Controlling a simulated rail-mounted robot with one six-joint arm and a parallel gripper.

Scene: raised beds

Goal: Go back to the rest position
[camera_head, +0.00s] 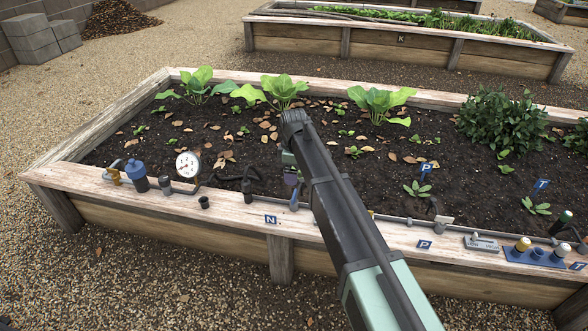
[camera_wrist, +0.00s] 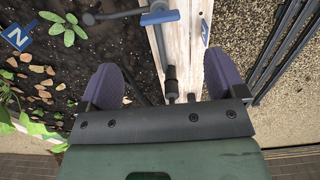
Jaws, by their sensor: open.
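My gripper (camera_head: 291,178) hangs from the end of my arm above the front rim of the near raised bed (camera_head: 230,212). In the wrist view my gripper (camera_wrist: 163,80) has its two purple fingers wide apart with nothing held between them. Below and between the fingers are the pale wooden rim and a dark cylindrical fitting (camera_wrist: 171,78). A blue handle (camera_wrist: 158,17) on a pipe lies ahead of the fingers; it also shows below my gripper in the head view (camera_head: 294,199). My arm hides part of the soil and rim behind it.
A pressure gauge (camera_head: 187,165) and a blue-capped fitting (camera_head: 136,174) stand on the rim at left. A switch plate (camera_head: 481,243) and a blue knob panel (camera_head: 537,255) sit at right. Leafy plants (camera_head: 378,103) grow in the bed. Gravel (camera_head: 130,270) lies clear in front.

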